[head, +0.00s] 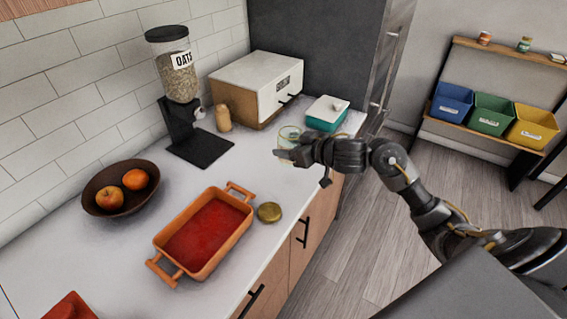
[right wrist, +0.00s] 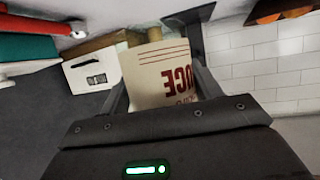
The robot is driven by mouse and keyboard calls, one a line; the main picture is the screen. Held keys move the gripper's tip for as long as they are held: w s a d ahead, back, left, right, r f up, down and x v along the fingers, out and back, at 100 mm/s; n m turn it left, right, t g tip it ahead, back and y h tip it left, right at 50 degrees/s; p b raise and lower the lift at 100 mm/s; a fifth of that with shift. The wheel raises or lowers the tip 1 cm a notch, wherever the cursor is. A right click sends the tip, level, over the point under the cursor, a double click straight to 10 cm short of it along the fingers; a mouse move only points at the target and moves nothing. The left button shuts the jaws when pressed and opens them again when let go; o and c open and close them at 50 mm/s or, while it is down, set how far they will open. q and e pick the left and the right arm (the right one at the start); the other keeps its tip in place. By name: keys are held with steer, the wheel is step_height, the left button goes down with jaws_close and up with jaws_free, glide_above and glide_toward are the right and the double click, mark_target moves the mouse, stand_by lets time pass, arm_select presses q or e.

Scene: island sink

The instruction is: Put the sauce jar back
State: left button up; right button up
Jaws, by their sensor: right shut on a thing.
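The sauce jar (head: 290,132) is a clear, pale glass jar with a cream label, and it looks empty. My right gripper (head: 287,153) is shut on it near the counter's right edge, in front of the bread box. In the right wrist view, the jar (right wrist: 160,75) sits between the fingers with its red label lettering upside down. Whether its base touches the counter is hard to tell. A round gold lid (head: 269,212) lies on the counter beside an orange baking dish (head: 160,241) with red sauce in it. My left gripper is not in view.
An oats dispenser (head: 179,75), a pepper mill (head: 223,118), a bread box (head: 243,87) and a teal container (head: 326,114) stand at the back. A fruit bowl (head: 93,190) is at left. A shelf (head: 480,47) with small jars and coloured bins stands across the floor.

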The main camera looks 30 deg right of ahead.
steer(key=w+f, duration=0.1)
steer(key=f, duration=0.1)
steer(key=w+f, duration=0.2)
steer(key=shift+b, duration=0.3)
steer(key=shift+w+f, duration=0.35)
steer(key=shift+f, duration=0.05)
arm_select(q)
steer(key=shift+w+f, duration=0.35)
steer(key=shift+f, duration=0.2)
arm_select(e)
steer(key=shift+w+f, duration=0.2)
steer(key=shift+f, duration=1.6)
steer(key=o, duration=1.2)
steer(key=shift+f, duration=0.15)
steer(key=shift+o, duration=0.2)
steer(key=shift+r, duration=0.25)
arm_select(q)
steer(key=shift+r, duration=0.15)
arm_select(e)
steer(key=v, duration=1.2)
